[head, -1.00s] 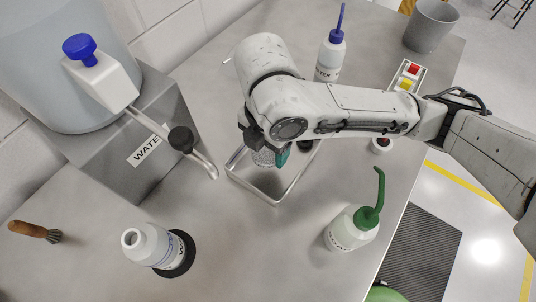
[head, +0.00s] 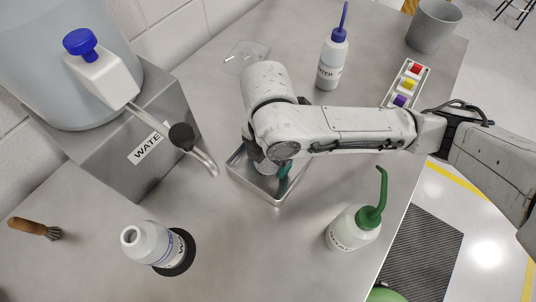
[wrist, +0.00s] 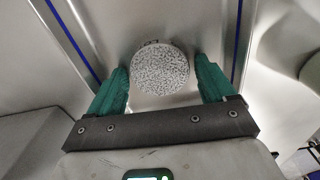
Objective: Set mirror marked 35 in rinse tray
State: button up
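My gripper (head: 276,168) reaches down into the metal rinse tray (head: 277,200), its teal fingers low inside the walls. In the head view the disc (head: 266,168) shows only in part, under my wrist. No number is readable on it. I cannot tell whether it touches the tray floor.
A green-capped wash bottle (head: 352,228) stands right of the tray, a blue-capped one (head: 331,62) behind it. The water tank's spout (head: 205,162) ends just left of the tray. A white bottle (head: 151,243) stands front left. A clear dish (head: 245,57) and a block rack (head: 407,83) lie behind.

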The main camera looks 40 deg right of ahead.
aim_at(269, 161)
jog(key=shift+o, duration=0.9)
notch_tip(269, 161, up, 12)
jog(key=p, duration=0.1)
jog(key=shift+r+p, duration=0.15)
jog(key=shift+p, duration=0.2)
